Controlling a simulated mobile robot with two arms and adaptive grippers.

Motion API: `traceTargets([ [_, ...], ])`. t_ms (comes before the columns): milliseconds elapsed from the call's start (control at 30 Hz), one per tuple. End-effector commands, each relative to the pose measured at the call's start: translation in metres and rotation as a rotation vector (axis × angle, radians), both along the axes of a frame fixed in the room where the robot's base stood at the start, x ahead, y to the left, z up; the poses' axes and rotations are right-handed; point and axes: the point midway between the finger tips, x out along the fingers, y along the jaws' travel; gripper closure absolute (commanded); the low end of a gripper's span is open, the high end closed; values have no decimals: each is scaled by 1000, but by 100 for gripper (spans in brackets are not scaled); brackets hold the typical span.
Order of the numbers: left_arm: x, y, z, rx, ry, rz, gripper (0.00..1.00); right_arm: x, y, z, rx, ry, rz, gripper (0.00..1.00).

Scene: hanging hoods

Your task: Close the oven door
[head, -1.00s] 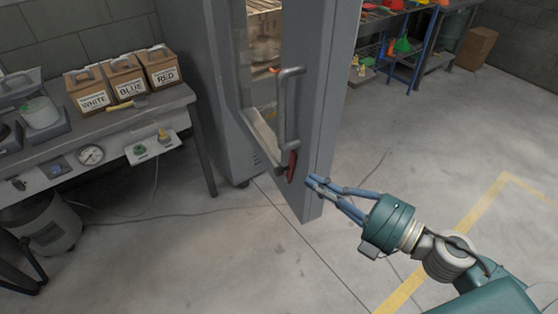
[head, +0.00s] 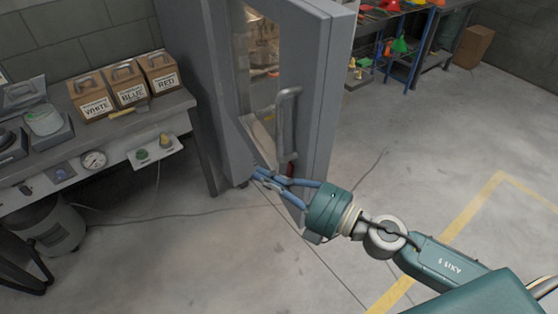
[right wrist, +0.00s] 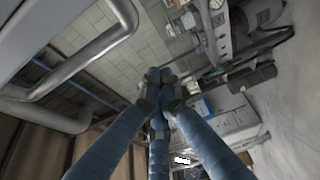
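The grey oven (head: 190,60) stands behind the bench, and its tall door (head: 312,90) with a glass window is partly open. My right gripper (head: 258,174) has blue fingers with tips together, across the lower part of the door, below the handle. I cannot tell whether it touches the door. In the right wrist view the fingers (right wrist: 160,76) meet with nothing between them, and the handle (right wrist: 85,70) is at upper left. My left gripper is not in view.
A bench (head: 120,128) with labelled cardboard boxes (head: 127,85), a gauge and small devices stands at left, a drum (head: 50,228) below it. Blue shelving (head: 405,60) stands at back right. The concrete floor right of the door is clear, marked by a yellow line (head: 450,240).

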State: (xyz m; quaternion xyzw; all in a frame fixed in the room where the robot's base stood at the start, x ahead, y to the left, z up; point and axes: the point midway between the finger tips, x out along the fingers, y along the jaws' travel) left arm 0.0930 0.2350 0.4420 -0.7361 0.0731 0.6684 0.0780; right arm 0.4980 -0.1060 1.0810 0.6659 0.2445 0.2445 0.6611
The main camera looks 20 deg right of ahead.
Motion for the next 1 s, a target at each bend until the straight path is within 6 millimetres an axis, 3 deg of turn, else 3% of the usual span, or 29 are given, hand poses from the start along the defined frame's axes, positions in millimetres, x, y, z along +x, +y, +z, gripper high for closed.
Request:
traceTargets([
  [400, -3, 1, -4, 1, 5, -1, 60, 16, -33, -1, 0, 1, 0, 100],
  [1000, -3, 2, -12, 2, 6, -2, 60, 16, -42, -4, -2, -1, 17, 100],
])
